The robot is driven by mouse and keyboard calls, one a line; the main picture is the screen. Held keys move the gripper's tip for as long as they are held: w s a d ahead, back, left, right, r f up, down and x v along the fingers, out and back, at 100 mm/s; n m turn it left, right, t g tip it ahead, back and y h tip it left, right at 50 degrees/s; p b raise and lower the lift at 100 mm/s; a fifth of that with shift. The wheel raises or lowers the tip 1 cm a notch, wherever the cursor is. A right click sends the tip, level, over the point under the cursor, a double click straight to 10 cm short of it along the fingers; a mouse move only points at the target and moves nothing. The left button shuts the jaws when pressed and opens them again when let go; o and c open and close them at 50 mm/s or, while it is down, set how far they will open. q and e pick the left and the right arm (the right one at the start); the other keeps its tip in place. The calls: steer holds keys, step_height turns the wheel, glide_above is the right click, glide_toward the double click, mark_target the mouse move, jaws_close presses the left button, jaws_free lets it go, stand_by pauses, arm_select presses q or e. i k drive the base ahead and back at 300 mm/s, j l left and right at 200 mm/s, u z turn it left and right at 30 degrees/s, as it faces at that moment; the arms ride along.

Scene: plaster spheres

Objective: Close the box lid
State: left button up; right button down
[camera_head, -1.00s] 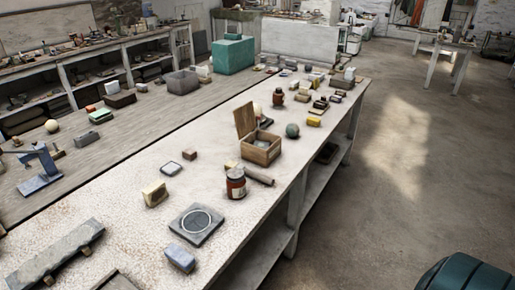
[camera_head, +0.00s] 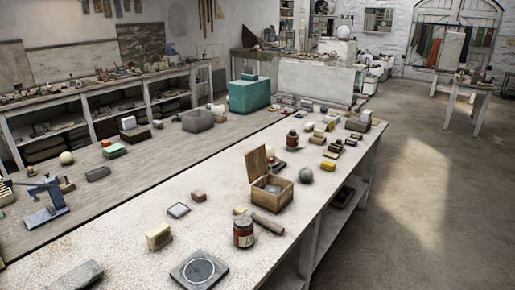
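A small wooden box (camera_head: 272,193) stands on the long pale workbench, right of the middle of the head view. Its wooden lid (camera_head: 256,164) is open and stands up at the box's left side. Something pale shows inside the box, too small to tell. Neither of my grippers is in view.
A brown jar with a pale label (camera_head: 243,233) and a dark cylinder (camera_head: 267,223) are in front of the box. A green ball (camera_head: 305,175) is right of it. Open floor (camera_head: 410,200) is at the right.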

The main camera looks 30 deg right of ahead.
mark_target(256, 159)
steer(key=i+l+u, duration=0.2)
steer(key=l, duration=0.95)
steer(key=i+l+u, duration=0.15)
steer(key=i+l, duration=0.15)
steer(key=l, duration=0.85)
steer(key=i+l+u, duration=0.2)
steer(key=l, duration=0.95)
steer(key=l+u, duration=0.15)
steer(key=l, duration=1.05)
